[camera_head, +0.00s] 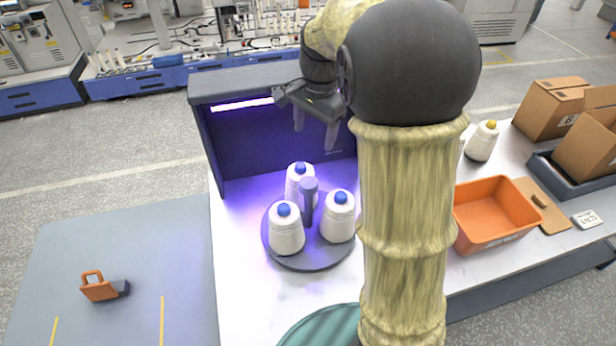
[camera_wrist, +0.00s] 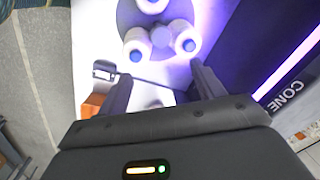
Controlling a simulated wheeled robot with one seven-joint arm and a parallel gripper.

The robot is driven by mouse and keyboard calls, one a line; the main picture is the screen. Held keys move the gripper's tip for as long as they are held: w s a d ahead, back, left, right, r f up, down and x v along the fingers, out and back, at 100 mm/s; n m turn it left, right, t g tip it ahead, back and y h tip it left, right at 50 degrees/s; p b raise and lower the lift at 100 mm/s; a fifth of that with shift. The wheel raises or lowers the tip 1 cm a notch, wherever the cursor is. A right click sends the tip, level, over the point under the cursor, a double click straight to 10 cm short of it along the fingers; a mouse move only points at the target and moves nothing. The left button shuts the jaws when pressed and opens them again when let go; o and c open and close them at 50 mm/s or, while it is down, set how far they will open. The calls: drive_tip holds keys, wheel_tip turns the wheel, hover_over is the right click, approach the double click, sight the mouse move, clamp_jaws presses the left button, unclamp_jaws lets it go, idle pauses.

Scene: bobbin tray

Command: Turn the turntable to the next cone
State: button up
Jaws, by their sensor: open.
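A dark round turntable (camera_head: 300,262) stands on the white table. It carries three white cones with blue tips: a front left cone (camera_head: 286,234), a right cone (camera_head: 338,222) and a back cone (camera_head: 293,186). A purple-grey upright post (camera_head: 308,205) rises among them. My gripper (camera_head: 314,142) is open and empty, above and behind the turntable, apart from the cones. In the wrist view the turntable (camera_wrist: 124,14) and cones (camera_wrist: 136,42) lie at the top, beyond the open fingers of my gripper (camera_wrist: 160,86).
A dark booth (camera_head: 240,150) with a violet light strip stands behind the turntable. Right of my arm are an orange bin (camera_head: 492,238), a white cone with a yellow tip (camera_head: 481,145) and cardboard boxes (camera_head: 548,108). A green round surface (camera_head: 322,328) is at the front.

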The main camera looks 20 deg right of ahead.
sight(308, 183)
drive_tip(key=shift+f, duration=0.1)
drive_tip(key=f, duration=0.5)
drive_tip(key=w+f+p, duration=0.1)
drive_tip(key=f, duration=0.5)
drive_tip(key=a+f+p, duration=0.1)
drive_tip(key=f, duration=0.5)
drive_tip(key=shift+w+f, duration=0.15)
drive_tip(key=shift+d, duration=0.1)
drive_tip(key=shift+c, duration=0.2)
drive_tip(key=c, duration=1.3)
drive_tip(key=shift+c, duration=0.2)
